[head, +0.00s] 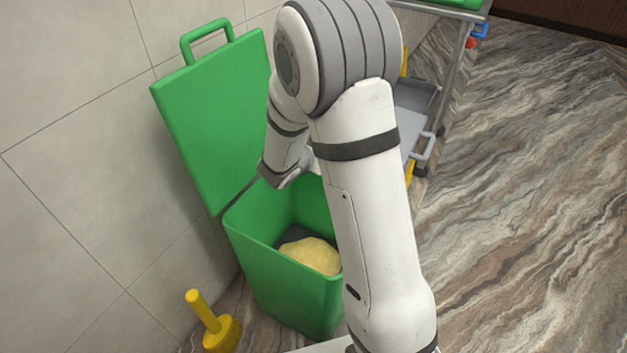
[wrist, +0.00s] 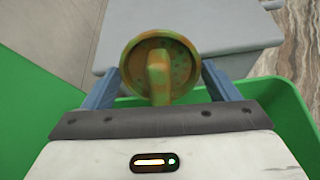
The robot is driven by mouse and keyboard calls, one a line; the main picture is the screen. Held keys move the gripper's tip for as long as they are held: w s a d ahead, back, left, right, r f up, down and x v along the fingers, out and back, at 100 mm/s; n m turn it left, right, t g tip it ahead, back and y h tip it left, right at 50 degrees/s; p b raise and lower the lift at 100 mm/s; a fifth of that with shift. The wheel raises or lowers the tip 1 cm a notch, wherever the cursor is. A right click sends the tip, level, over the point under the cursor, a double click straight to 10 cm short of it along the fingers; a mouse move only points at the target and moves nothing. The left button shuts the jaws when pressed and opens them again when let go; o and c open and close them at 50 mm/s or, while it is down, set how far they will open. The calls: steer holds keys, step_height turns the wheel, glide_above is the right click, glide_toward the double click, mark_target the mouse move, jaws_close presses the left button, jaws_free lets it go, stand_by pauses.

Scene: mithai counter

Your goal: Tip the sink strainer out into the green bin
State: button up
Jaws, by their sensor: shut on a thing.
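The green bin (head: 262,265) stands against the wall with its lid (head: 215,115) raised and leaning back. A yellowish mass (head: 312,254) lies inside it on something dark. In the wrist view, my gripper (wrist: 162,88) is shut on the sink strainer (wrist: 185,82), a round, perforated, orange-brown and green piece with a stubby handle toward the camera. The bin's green rim (wrist: 262,90) shows behind and beside the gripper. In the head view, my arm hides the gripper and the strainer. The strainer's far side is hidden, so I cannot tell what it holds.
A yellow plunger-like tool (head: 213,325) stands on the floor left of the bin. A metal cart (head: 425,105) with grey trays is behind my arm. A grey surface (wrist: 225,35) lies beyond the strainer. The marbled floor (head: 530,200) at right is clear.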

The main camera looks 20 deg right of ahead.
steer(key=s+a+m+g+h+p, duration=0.2)
steer(key=s+a+m+g+p, duration=0.2)
steer(key=s+m+g+p, duration=0.55)
steer(key=s+r+y+p, duration=0.1)
steer(key=y+p, duration=0.1)
steer(key=y, duration=0.1)
steer(key=r+n+y+p, duration=0.1)
steer(key=r+y+p, duration=0.1)
steer(key=y, duration=0.2)
steer(key=s+r+y+p, duration=0.1)
steer(key=y, duration=0.2)
steer(key=shift+s+r+y+p, duration=0.2)
steer(key=shift+s+y+p, duration=0.1)
steer(key=shift+s+p, duration=0.1)
stand_by(0.4)
